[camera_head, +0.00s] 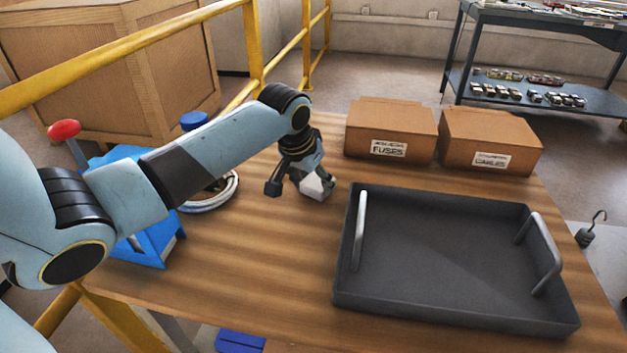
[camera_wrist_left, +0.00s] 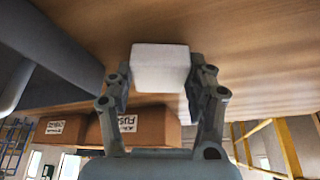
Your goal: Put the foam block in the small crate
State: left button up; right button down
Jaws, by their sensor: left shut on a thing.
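The white foam block (camera_head: 313,187) is between the fingers of my left gripper (camera_head: 300,188), close to the wooden tabletop left of the dark tray. In the left wrist view the foam block (camera_wrist_left: 160,66) sits between the two fingertips of the left gripper (camera_wrist_left: 159,80), which is shut on it. I cannot tell whether the block touches the table. No small crate can be clearly made out; part of a blue object (camera_head: 150,240) shows behind my left arm. My right gripper is not in view.
A dark grey tray (camera_head: 430,307) with two metal handles fills the table's right. Two cardboard boxes, FUSES (camera_head: 390,130) and CABLES (camera_head: 490,142), stand behind it. A coiled cable (camera_head: 228,192) lies behind my left arm. Bare wood (camera_head: 255,260) shows left of the tray.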

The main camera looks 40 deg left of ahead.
pick_arm(q)
jog(key=o, duration=0.7)
